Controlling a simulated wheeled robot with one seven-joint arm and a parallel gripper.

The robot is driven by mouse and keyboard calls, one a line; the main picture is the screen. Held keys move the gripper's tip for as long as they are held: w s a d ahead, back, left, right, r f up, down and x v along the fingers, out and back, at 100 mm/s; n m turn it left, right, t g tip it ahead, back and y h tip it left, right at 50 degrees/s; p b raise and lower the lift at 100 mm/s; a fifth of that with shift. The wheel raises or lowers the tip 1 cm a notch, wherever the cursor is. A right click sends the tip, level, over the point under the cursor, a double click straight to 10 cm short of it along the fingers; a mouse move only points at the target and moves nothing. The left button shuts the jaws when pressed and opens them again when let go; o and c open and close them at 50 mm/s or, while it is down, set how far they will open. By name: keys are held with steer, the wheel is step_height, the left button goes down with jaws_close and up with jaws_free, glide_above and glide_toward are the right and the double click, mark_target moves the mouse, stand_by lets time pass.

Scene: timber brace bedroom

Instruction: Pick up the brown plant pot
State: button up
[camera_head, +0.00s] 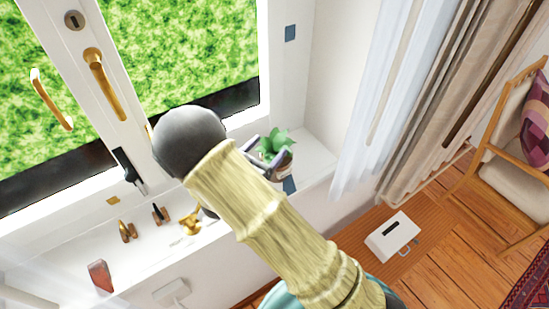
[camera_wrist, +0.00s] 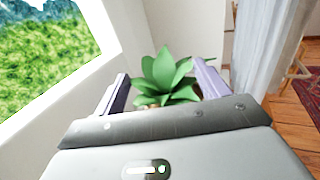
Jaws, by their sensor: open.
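A small potted plant with green leaves (camera_head: 274,143) stands on the white windowsill in the head view, next to the window. Its pot (camera_head: 286,158) is mostly hidden behind my gripper. In the wrist view the leaves (camera_wrist: 165,78) rise between my two fingers, and the pot is almost wholly hidden by the gripper body. My gripper (camera_head: 263,150) is open, with one finger on each side of the plant. I cannot tell whether either finger touches the pot.
Several small brass and dark items (camera_head: 127,231) and a reddish block (camera_head: 100,276) sit on the left part of the windowsill (camera_head: 313,157). The window frame and handle (camera_head: 103,82) are close behind my arm. A white curtain (camera_head: 368,105) hangs at the right. A white box (camera_head: 391,236) lies on the floor.

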mark_target(276, 137)
steer(key=shift+w+d, duration=0.25)
steer(key=shift+s, duration=0.1)
steer(key=shift+a, duration=0.1)
steer(key=shift+w+r+p, duration=0.15)
steer(key=shift+w+p, duration=0.25)
steer(key=shift+p, duration=0.05)
steer(key=p+x, duration=0.2)
steer(key=x, duration=0.1)
steer(key=shift+w+r, duration=0.1)
steer(key=shift+w, duration=0.1)
steer(key=shift+w+d, duration=0.35)
steer(key=shift+w, duration=0.15)
steer(key=shift+f, duration=0.2)
